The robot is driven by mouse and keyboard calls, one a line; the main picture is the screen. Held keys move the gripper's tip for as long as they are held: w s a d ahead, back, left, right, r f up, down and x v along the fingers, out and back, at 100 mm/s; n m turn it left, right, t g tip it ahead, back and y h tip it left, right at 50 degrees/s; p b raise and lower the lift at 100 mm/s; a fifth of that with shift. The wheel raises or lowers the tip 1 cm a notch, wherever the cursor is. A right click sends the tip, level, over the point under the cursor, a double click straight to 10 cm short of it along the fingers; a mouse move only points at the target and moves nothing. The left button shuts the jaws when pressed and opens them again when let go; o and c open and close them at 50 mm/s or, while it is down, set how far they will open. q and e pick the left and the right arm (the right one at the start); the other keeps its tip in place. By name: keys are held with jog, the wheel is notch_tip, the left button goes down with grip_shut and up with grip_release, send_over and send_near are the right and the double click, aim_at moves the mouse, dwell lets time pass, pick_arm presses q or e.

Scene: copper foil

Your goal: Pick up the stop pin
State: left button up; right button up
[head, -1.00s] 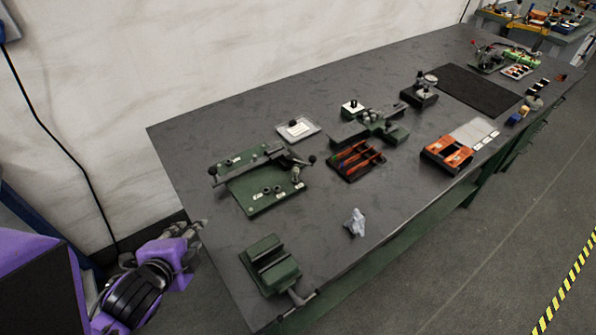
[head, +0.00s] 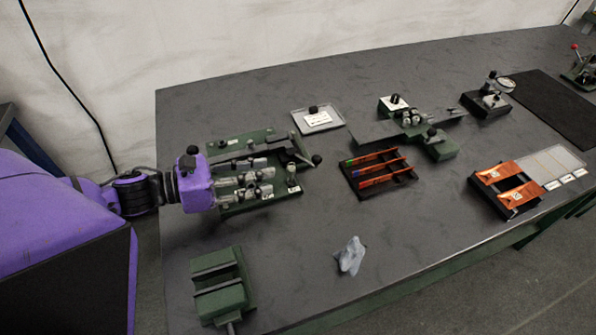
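A green fixture plate (head: 283,204) lies at the left of the bench, with a dark bar and black-knobbed lever (head: 303,155) across it. A small upright metallic post (head: 291,178) stands near its right edge; it may be the stop pin, but I cannot tell for sure. My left gripper (head: 267,180) reaches in from the left over the plate, its grey fingers apart and pointing right toward the post. I see nothing between the fingers. They hide the middle of the plate. A gap shows between fingertips and post. My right gripper is not in view.
A green vise (head: 220,283) stands in front of the plate. A crumpled pale cloth (head: 350,256) lies to its right.

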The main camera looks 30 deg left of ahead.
aim_at(291, 175)
pick_arm(q)
jog(key=x, duration=0.6)
jog(key=shift+w, duration=0.1)
grip_shut()
